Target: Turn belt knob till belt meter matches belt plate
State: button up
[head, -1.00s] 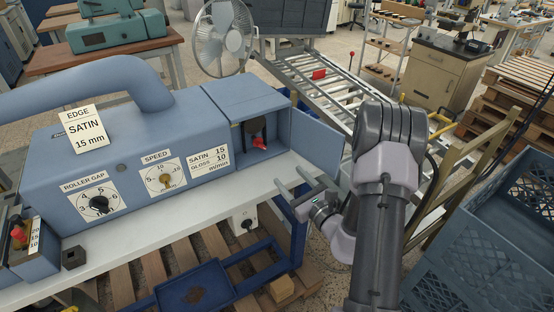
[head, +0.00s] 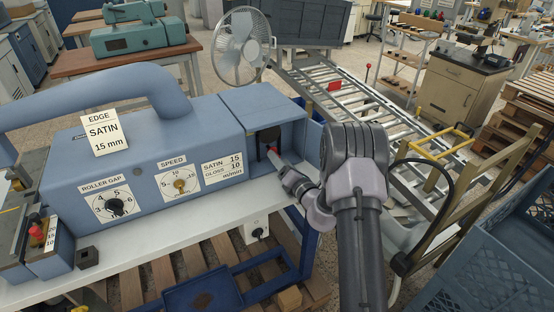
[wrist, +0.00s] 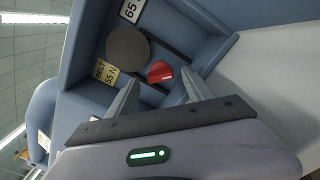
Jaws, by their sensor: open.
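The belt plate (wrist: 106,73) is a yellow label reading BELT 55 N inside the open bay at the blue machine's right end. A white meter (wrist: 130,10), cut by the top edge of the wrist view, shows 65. A red knob (wrist: 161,71) sits in the bay beside a dark round disc (wrist: 127,47); I take the red one as the belt knob. My gripper (wrist: 160,78) is open, its two fingers pointing into the bay on either side of the red knob. I cannot tell whether they touch it. In the head view my gripper (head: 275,157) is at the bay opening.
The blue machine (head: 140,165) carries roller gap (head: 115,204) and speed (head: 180,184) dials. The bay's open door is partly behind my arm. A roller conveyor (head: 350,100) stands behind right, and a blue crate (head: 495,235) at the right.

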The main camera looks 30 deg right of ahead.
jog(key=shift+w, duration=1.4)
grip_shut()
jog(key=shift+n+b, duration=0.3)
jog(key=n+b, duration=0.1)
jog(key=n, duration=0.3)
jog(key=shift+a+f, duration=0.1)
jog(key=shift+n+b, duration=1)
jog(key=shift+n, duration=1.1)
